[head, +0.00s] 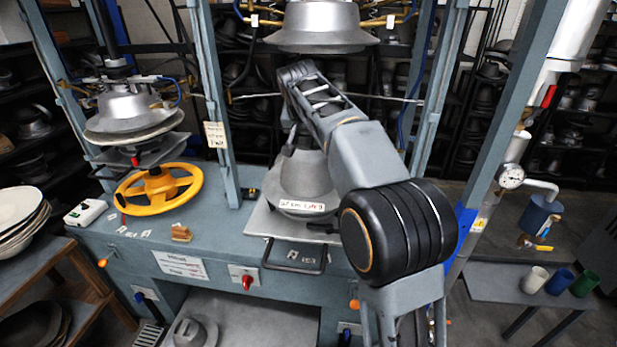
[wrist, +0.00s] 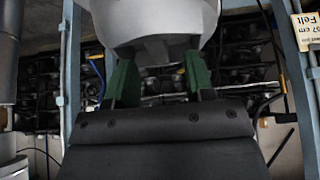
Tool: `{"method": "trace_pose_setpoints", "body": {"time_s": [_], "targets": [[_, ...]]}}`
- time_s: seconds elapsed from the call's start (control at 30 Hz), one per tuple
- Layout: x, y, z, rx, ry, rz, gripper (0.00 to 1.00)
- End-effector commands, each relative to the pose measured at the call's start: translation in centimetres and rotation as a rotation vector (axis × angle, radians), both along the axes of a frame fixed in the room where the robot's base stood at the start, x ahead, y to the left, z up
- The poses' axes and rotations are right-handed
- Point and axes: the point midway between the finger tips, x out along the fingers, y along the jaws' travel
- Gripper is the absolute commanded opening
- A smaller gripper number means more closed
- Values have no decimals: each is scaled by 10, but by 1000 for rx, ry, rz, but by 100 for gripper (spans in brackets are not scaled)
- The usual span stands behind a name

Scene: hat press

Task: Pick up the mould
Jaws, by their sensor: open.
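The mould (head: 298,183) is a grey metal hat form with a flared base and a white label on its front. It sits on the flat metal plate (head: 262,222) of the middle press, partly hidden by my arm. In the wrist view, which looks upside down, a smooth grey form that looks like the mould (wrist: 155,18) fills the top middle. My gripper (wrist: 160,57) has its two green fingers apart, one on each side of the form's near end. I cannot tell whether they touch it. In the head view my arm hides most of the gripper.
An upper metal form (head: 318,25) hangs above the mould. Blue-grey press posts (head: 207,85) stand to either side. A yellow handwheel (head: 158,188) is at left. A black handle (head: 295,266) juts from the plate's front. Cups (head: 560,281) stand on a shelf at right.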

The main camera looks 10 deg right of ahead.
Motion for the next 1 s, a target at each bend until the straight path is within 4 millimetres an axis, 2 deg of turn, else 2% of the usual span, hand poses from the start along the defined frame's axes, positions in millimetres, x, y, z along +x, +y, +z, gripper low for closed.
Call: {"method": "trace_pose_setpoints", "body": {"time_s": [0.3,0.6,1.0], "targets": [[16,-9,-31,-1,1,0,49],[17,-9,-34,0,0,0,49],[17,-9,-33,0,0,0,11]]}}
